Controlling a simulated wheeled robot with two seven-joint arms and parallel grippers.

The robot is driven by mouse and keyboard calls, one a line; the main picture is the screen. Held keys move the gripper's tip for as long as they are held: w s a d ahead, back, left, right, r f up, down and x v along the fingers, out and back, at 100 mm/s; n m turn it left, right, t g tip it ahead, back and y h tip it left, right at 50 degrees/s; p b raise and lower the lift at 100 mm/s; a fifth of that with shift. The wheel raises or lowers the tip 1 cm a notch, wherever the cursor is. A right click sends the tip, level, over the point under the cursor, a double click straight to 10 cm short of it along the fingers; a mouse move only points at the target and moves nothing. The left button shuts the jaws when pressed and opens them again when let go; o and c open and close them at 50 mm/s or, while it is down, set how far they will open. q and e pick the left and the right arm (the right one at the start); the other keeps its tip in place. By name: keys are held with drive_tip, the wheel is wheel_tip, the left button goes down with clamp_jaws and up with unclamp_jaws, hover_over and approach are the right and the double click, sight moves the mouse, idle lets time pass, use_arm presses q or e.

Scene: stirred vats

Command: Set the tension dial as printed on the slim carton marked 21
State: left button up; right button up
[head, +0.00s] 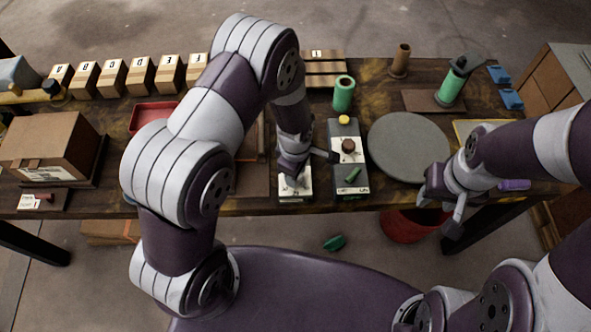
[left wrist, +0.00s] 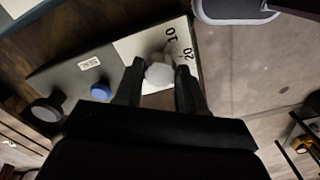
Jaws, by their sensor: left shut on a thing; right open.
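My left gripper (head: 293,178) reaches down over a control panel near the table's front edge, mostly hidden by my arm. In the left wrist view its fingers (left wrist: 160,80) are shut on a pale grey dial knob (left wrist: 160,73). The knob stands on a white scale plate (left wrist: 134,46) printed with 10 and 20 beside it. The knob's pointer is not clear. The panel also bears a blue button (left wrist: 101,92) and a black knob (left wrist: 46,108). My right gripper (head: 447,208) is open and empty by the front edge at the right. I cannot make out a carton marked 21.
A second panel (head: 342,131) with a yellow button, brown knob and green lever stands just right. A round grey disc (head: 408,147) lies beyond it. Several lettered cartons (head: 138,76) line the back left. A brown box (head: 46,147) sits left; a red bin (head: 404,227) stands below.

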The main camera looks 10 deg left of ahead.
idle(0.4)
use_arm(q)
drive_tip(key=o, duration=1.1)
drive_tip(key=shift+c, duration=0.2)
wheel_tip(320, 180, up, 13)
drive_tip(key=shift+f, duration=0.15)
